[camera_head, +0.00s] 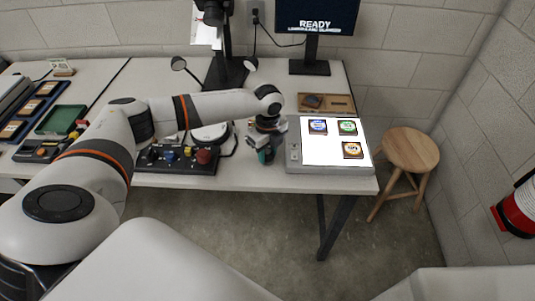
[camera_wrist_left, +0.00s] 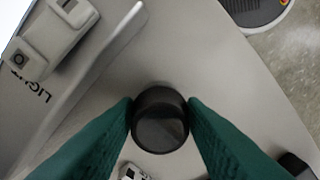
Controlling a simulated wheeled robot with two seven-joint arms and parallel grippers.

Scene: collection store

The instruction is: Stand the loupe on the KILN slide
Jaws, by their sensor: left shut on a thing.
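My left gripper (camera_head: 266,154) is just left of the light box (camera_head: 330,169), over the front part of the table. In the left wrist view its green fingers (camera_wrist_left: 160,118) are shut on a round black piece, which I take to be the loupe (camera_wrist_left: 160,132). I cannot tell whether the loupe touches the table. Three slides lie on the lit panel: a blue one (camera_head: 317,126), a green one (camera_head: 347,127) and an orange-brown one (camera_head: 352,150). Their labels are too small to read, so I cannot tell which is KILN. My right gripper is not in view.
A control box with knobs (camera_head: 178,168) stands left of my gripper. A wooden tray (camera_head: 342,103) lies behind the light box. A monitor (camera_head: 317,18) and a dark stand (camera_head: 226,72) are at the back. A stool (camera_head: 409,148) stands right of the table.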

